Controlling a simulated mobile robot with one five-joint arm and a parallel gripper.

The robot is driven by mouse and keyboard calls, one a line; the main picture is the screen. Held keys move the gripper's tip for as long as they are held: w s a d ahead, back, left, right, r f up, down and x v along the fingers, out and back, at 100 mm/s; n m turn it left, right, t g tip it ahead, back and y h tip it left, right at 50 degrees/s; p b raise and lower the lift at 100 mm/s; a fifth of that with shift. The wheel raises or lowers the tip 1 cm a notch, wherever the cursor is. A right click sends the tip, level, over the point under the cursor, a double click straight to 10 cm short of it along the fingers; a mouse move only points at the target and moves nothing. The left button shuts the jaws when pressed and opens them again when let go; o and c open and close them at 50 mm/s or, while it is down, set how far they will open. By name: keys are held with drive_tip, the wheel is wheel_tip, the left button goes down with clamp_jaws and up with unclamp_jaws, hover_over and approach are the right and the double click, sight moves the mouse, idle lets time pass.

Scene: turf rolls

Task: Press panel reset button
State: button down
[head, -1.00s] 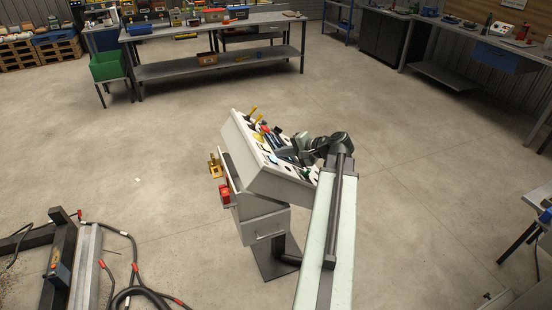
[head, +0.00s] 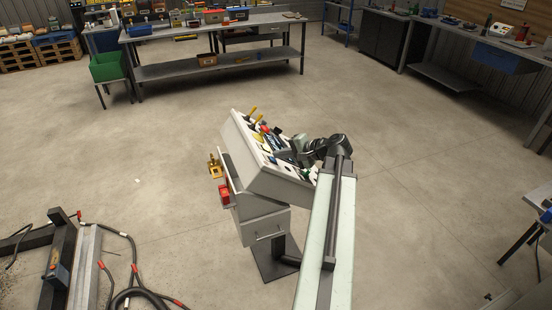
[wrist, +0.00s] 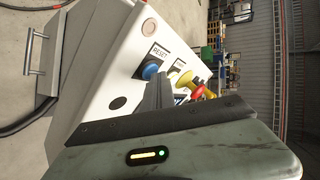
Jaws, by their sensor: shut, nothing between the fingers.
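The control panel (head: 243,140) is a pale sloped console on a pedestal, in the middle of the head view. In the wrist view its white face (wrist: 118,75) appears turned sideways. A blue button (wrist: 150,69) sits beside a label reading RESET (wrist: 158,53). My gripper (wrist: 158,82) is shut and empty, with its tips just at the blue button and covering part of it. I cannot tell whether they touch it. In the head view my gripper (head: 285,156) is over the panel's lower right part, and the blue button cannot be made out for certain.
A red and yellow knob (wrist: 188,82) stands close beside my fingers. Yellow levers (head: 254,115) rise at the panel's far end. A red box (head: 224,194) and a yellow part (head: 214,168) hang on its left side.

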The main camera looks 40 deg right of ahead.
drive_tip(key=shift+r, duration=0.15)
drive_tip(key=shift+s+d+r+p, duration=0.2)
drive_tip(key=shift+d+r+p, duration=0.3)
drive_tip(key=shift+p, duration=0.15)
drive_tip(key=d+r+p, duration=0.1)
drive_tip(key=r+p, duration=0.1)
drive_tip(key=s+d+r+p, duration=0.1)
drive_tip(key=d+p, duration=0.1)
drive_tip(key=shift+s+r, duration=0.1)
drive_tip(key=shift+r, duration=0.3)
idle(0.4)
